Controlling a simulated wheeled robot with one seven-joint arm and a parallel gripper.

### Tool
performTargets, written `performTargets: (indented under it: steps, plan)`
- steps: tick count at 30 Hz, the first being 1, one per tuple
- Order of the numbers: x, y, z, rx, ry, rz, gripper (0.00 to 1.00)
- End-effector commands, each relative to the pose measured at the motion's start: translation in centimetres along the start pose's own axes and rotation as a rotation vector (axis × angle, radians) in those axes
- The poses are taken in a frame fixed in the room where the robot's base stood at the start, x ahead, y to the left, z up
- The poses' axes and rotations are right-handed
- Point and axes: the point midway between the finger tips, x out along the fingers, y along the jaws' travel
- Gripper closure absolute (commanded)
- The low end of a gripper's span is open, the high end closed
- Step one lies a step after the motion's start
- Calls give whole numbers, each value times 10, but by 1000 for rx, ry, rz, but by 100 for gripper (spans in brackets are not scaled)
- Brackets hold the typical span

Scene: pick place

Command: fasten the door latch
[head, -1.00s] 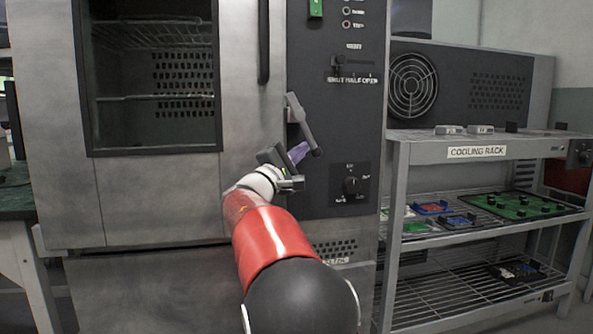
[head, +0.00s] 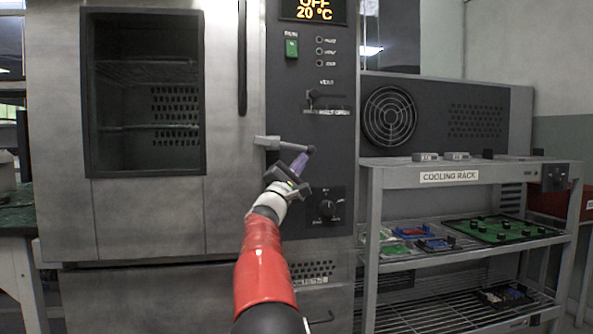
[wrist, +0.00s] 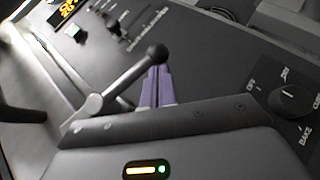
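The door latch (head: 280,144) is a grey lever with a dark round knob, on the seam between the oven door (head: 148,212) and the dark control panel. In the head view it lies nearly level, its knob end to the right over the panel. The door looks closed. My gripper (head: 300,163) reaches up from below, with its purple fingers just under the knob end. In the wrist view the fingers (wrist: 156,85) are close together and touch or nearly touch the lever (wrist: 125,82) beside its knob. Nothing shows between them.
A round dial (head: 327,208) sits on the panel right below my gripper. A vent lever (head: 322,98) is above it. A vertical door handle (head: 242,60) is up left. The cooling rack (head: 400,178) with trays and boards stands at the right.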

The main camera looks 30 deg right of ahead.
Motion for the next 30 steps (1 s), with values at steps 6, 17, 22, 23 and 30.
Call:
performTargets:
  steps: [6, 17, 22, 23, 30]
  plan:
    - [8, 1, 6, 0, -1, 0, 100]
    - [14, 3, 9, -1, 0, -1, 100]
    - [14, 3, 9, 0, 0, -1, 100]
    - [14, 3, 9, 0, 1, -1, 100]
    - [14, 3, 9, 0, 1, -1, 100]
